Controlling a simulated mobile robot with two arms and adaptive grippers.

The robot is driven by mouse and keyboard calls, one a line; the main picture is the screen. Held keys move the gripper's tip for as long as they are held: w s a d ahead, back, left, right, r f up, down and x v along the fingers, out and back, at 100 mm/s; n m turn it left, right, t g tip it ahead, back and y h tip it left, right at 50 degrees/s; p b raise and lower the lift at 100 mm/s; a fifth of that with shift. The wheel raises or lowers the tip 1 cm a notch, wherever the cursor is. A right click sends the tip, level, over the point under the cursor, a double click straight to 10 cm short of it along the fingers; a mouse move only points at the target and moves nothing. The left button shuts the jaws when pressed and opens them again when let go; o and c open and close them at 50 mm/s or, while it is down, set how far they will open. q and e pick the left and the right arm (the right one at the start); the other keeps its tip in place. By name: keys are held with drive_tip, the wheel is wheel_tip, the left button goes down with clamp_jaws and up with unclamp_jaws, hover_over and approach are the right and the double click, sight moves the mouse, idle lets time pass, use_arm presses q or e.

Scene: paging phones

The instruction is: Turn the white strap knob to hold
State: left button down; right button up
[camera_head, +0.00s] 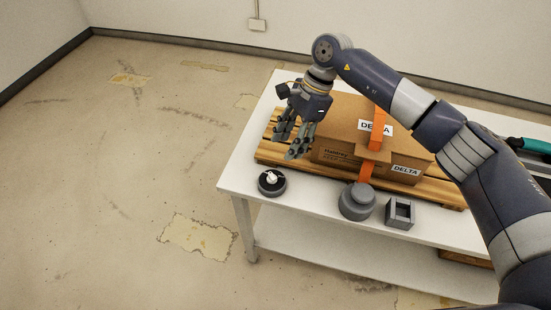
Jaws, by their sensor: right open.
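The white knob (271,176) sits on a round black base at the near left part of the white table. Which setting it points to is too small to tell. My right gripper (287,147) is open and empty, above the left end of the wooden pallet. It is beyond the knob and apart from it. An orange strap (366,183) runs over a cardboard box (335,146) marked DELTA. My right arm hides part of the box. My left gripper is not in view.
The box lies on a wooden pallet (268,154) on the white table (238,180). A grey round piece (357,203) and a grey square block with an opening (400,213) stand along the front edge. A teal and black object (530,145) is at the far right. The floor at left is clear.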

sight(272, 175)
drive_tip(key=x, duration=0.2)
drive_tip(key=p+x, duration=0.1)
drive_tip(key=x, duration=0.1)
drive_tip(key=p+x, duration=0.1)
drive_tip(key=x, duration=0.1)
drive_tip(key=shift+s+a, duration=0.25)
drive_tip(key=shift+s, duration=0.2)
drive_tip(key=x, duration=0.3)
drive_tip(key=shift+w+f, duration=0.1)
drive_tip(key=shift+f, duration=0.1)
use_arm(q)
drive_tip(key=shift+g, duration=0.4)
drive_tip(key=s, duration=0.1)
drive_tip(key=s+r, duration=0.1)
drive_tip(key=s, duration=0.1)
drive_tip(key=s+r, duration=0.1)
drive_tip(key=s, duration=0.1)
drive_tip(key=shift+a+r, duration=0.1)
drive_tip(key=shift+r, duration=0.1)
use_arm(e)
drive_tip(key=c, duration=1.1)
